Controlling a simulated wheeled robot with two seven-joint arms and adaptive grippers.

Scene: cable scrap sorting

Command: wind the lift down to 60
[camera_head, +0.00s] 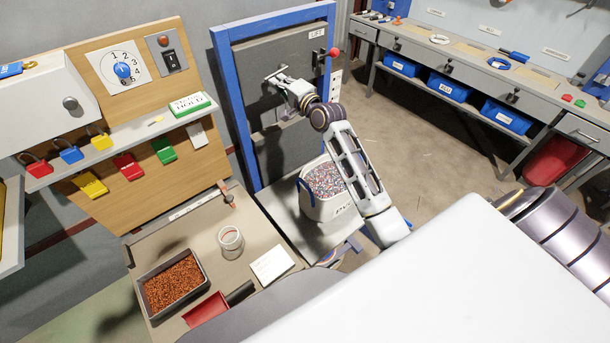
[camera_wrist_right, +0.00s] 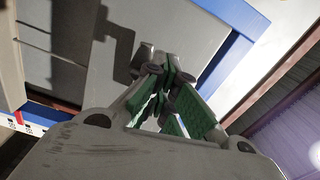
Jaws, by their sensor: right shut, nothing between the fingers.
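The lift has a blue frame (camera_head: 229,100) around a dark grey panel (camera_head: 262,55) with a LIFT label (camera_head: 317,33). A red-knobbed lever (camera_head: 334,52) sits at its upper right. A pale marked strip (camera_head: 335,78) is below the lever; its numbers are too small to read. My right gripper (camera_head: 279,78) is in front of the panel, beside a light bar that it partly hides. In the right wrist view, the gripper's green-padded fingers (camera_wrist_right: 165,92) are shut and empty, with the grey panel and blue frame (camera_wrist_right: 232,62) behind them. My left gripper is out of view.
A white bin of mixed pellets (camera_head: 310,207) stands low in front of the lift, beside my right forearm. The left bench holds a copper-coloured scrap tray (camera_head: 147,290), a jar (camera_head: 230,240) and a card. A workbench (camera_head: 460,78) with blue bins lines the back right.

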